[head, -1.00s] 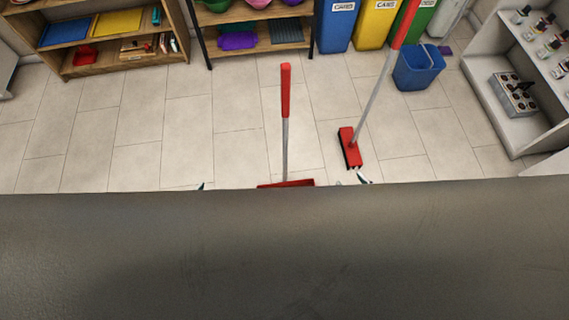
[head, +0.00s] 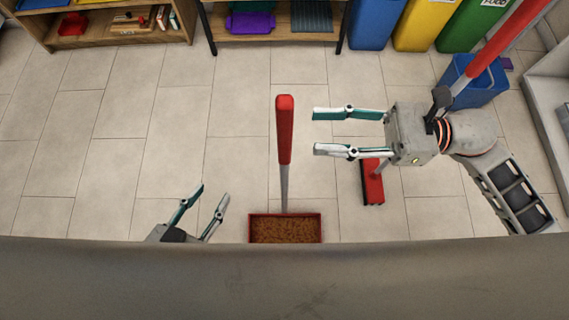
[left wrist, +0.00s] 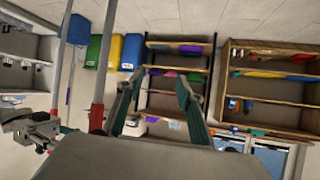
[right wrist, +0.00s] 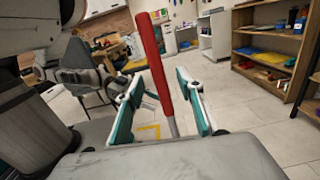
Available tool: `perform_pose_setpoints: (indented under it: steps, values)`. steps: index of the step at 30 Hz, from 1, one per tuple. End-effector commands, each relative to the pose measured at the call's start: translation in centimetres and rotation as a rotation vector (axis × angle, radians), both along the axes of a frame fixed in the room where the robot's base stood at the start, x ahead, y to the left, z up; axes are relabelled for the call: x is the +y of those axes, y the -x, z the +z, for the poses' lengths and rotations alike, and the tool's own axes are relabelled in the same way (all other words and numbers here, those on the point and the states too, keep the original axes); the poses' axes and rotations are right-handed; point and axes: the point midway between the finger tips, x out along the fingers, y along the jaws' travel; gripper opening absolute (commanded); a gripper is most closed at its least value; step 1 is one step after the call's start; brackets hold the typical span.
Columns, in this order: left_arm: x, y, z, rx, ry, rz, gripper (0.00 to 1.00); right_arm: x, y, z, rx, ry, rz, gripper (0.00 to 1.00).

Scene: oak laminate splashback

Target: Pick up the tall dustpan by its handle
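The tall dustpan stands upright on the floor, its red handle (head: 285,130) above a grey shaft. Its red pan (head: 285,215) holds brown debris. My right gripper (head: 316,131) is open, just right of the handle in the head view, fingers pointing at it. In the right wrist view, the handle (right wrist: 154,60) shows in the gap between the open fingers; whether it lies beyond the tips is hard to tell. My left gripper (head: 213,192) is open and empty, low and left of the dustpan. The left wrist view also shows the dustpan's handle (left wrist: 97,117), apart from that gripper.
A red broom head (head: 373,188) is on the floor behind my right gripper; its red-topped pole (head: 505,38) leans up right. A blue bucket (head: 475,92), coloured bins (head: 420,22) and shelves (head: 270,28) stand behind. Floor left of the dustpan is clear. A grey edge crosses the foreground.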

Motion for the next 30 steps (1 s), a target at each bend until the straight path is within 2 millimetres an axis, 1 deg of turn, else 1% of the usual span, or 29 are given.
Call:
perform_pose_setpoints:
  steps: [1, 2, 11, 18, 21, 24, 29, 30]
  values:
    - [0.0, 0.1, -0.2, 0.004, 0.001, 0.000, 0.37, 0.1, 0.2, -0.5, -0.022, 0.015, 0.014, 0.38]
    - [0.0, 0.0, -0.1, 0.002, 0.001, 0.000, 0.37, 0.2, 0.2, -0.6, -0.032, 0.021, 0.020, 0.38]
    - [0.1, -0.1, 0.1, -0.003, -0.005, -0.001, 0.37, 3.1, 0.3, -0.2, -0.048, 0.023, 0.024, 0.38]
    - [0.2, -0.2, 0.3, -0.005, -0.009, -0.001, 0.37, 6.5, 0.5, -0.1, -0.045, 0.021, 0.023, 0.38]
    - [0.2, -0.1, 0.1, -0.003, -0.010, -0.002, 0.37, 7.4, 0.5, -0.1, -0.043, 0.022, 0.022, 0.38]
    - [0.3, 0.0, -0.1, 0.002, -0.012, -0.001, 0.37, 7.7, 0.5, -0.2, -0.043, 0.025, 0.021, 0.38]
    - [0.3, 0.2, -0.5, 0.010, -0.014, -0.002, 0.37, 7.7, 0.5, -0.3, -0.042, 0.025, 0.021, 0.38]
    - [0.3, 0.3, -0.5, 0.011, -0.015, -0.002, 0.37, 7.7, 0.5, -0.3, -0.042, 0.025, 0.021, 0.35]
